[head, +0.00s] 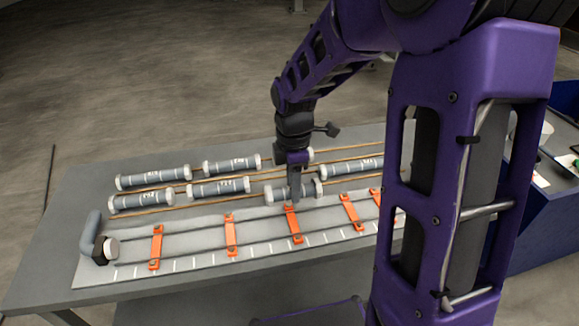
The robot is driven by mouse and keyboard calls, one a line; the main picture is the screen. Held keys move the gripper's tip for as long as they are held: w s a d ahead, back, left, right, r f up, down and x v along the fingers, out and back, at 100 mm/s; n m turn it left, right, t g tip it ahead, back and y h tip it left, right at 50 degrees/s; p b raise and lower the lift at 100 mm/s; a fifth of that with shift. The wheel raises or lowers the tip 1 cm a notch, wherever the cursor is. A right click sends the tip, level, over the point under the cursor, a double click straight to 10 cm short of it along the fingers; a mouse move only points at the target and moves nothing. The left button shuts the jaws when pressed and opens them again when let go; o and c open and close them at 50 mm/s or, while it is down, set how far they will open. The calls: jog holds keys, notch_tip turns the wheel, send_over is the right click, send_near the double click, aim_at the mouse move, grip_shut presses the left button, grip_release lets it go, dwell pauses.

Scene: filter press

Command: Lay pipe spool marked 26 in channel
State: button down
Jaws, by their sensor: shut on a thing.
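My gripper (293,196) is shut on a grey pipe spool (311,188) with white flanged ends. The fingers cover its middle, so I cannot read its marking, and I cannot tell whether it is lifted clear of the wooden strips. The channel (190,244) is a long pale bed with dark rails and several orange straps (230,235) across it. It lies just in front of the gripper, and no spool shows in it. A grey elbow pipe (91,230) with a white end is at its left end.
Other grey spools lie in two rows behind the channel: back left (153,177), back middle (231,164), front left (141,200), front middle (218,187) and right (362,168). Their markings are too small to read surely. My purple arm hides the table's right end. A blue bin (540,215) stands right.

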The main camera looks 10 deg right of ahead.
jog(key=shift+s+f, duration=0.2)
notch_tip(320, 180, down, 6)
jog(key=b, duration=0.5)
jog(key=shift+r+b, duration=0.2)
jog(key=shift+b, duration=0.15)
jog(key=shift+f, duration=1.3)
jog(key=shift+c, duration=2.2)
grip_release()
notch_tip(320, 180, up, 17)
jog(key=p, duration=0.3)
jog(key=shift+r+p, duration=0.2)
jog(key=shift+p, duration=0.2)
